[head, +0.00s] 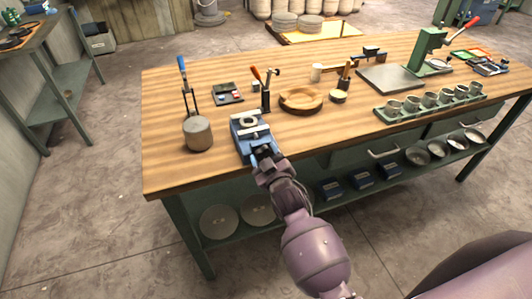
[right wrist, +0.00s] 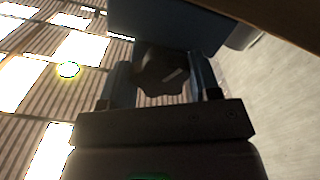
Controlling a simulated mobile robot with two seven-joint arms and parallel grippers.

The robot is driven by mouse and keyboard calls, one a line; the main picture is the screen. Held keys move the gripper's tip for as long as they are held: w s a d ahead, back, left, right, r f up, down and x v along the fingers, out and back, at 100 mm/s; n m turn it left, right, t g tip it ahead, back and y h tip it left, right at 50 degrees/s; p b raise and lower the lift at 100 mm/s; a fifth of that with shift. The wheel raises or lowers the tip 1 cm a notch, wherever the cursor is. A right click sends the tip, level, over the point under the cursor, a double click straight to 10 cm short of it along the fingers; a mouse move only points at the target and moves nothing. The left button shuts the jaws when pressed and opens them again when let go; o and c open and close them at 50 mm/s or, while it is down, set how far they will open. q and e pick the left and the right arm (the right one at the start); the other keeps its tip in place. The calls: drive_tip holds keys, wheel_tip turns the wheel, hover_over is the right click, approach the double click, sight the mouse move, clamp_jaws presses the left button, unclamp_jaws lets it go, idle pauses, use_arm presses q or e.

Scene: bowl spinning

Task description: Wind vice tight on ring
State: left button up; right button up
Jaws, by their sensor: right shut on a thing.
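A blue bench vice (head: 252,138) stands at the front edge of the wooden workbench. A pale metal ring (head: 249,120) sits at the vice's top, around its jaws; I cannot tell how tightly it is held. My right gripper (head: 264,160) reaches the front of the vice from below. In the right wrist view my right gripper (right wrist: 162,88) has its two fingers on either side of a dark lobed knob (right wrist: 162,72), the vice's handle, and is shut on it. The blue vice body (right wrist: 170,22) shows just beyond the knob. My left gripper is not in view.
On the workbench (head: 165,165), a grey cylinder (head: 198,133) stands left of the vice. A wooden bowl (head: 301,98) and upright tools (head: 267,90) stand behind and right. A tray of metal cups (head: 430,102) is farther right. Bowls and blue boxes (head: 330,188) fill the lower shelf.

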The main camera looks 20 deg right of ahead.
drive_tip(key=shift+m+p, duration=0.45)
drive_tip(key=shift+m, duration=0.75)
drive_tip(key=o, duration=0.9)
drive_tip(key=s, duration=1)
drive_tip(key=shift+s+d, duration=0.2)
drive_tip(key=shift+s, duration=0.2)
drive_tip(key=shift+f, duration=0.1)
